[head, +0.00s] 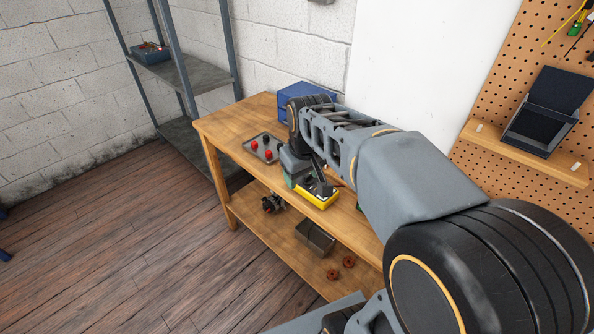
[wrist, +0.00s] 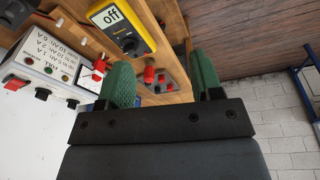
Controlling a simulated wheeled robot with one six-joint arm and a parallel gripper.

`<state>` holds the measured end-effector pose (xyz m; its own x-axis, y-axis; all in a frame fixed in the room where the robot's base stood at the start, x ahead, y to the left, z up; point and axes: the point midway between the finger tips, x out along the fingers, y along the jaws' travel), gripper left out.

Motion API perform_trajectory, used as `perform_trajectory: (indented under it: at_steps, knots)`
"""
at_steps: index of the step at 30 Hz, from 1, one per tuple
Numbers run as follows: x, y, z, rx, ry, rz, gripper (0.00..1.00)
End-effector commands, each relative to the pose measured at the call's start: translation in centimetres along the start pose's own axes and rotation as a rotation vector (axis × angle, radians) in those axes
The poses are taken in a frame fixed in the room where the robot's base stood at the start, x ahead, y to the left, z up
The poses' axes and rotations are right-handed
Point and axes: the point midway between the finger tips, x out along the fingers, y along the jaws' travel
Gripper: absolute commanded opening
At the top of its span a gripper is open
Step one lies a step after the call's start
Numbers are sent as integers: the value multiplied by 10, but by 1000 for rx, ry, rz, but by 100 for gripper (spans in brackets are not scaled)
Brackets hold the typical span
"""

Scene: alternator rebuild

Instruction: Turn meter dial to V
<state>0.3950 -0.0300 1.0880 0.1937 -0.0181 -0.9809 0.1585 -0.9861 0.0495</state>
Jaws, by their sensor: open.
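The yellow meter (wrist: 121,27) shows in the wrist view at the top, with a grey display reading "off". Its dark round dial (wrist: 129,47) sits below the display, near the meter's end; its pointer is too small to read. My gripper (wrist: 163,80) is open, with its two green fingers wide apart and nothing held between them. The meter and dial lie beyond the left finger, apart from it in the picture. In the head view my gripper (head: 304,186) is low over the bench, right beside the yellow meter (head: 322,201), and my arm partly hides the meter.
A tray (head: 252,146) with red-topped pieces lies on the wooden bench (head: 222,126). A blue box (head: 296,91) stands at the back. A white panel box (wrist: 40,65) with a red lever is near the meter. The lower shelf holds a metal bin (head: 315,237) and copper rings.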

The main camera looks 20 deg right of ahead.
Motion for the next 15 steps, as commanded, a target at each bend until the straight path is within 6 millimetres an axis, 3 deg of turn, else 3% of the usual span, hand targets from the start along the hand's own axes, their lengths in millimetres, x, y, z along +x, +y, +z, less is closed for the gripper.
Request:
perform_trajectory:
  at_steps: [1,6,10,15]
  knots:
    - [0,13,-20,-30,-31,-5,60]
    - [8,48,-71,-147,-109,-31,60]
    - [17,70,-95,-211,-149,-52,60]
    - [29,87,-110,-255,-179,-71,60]
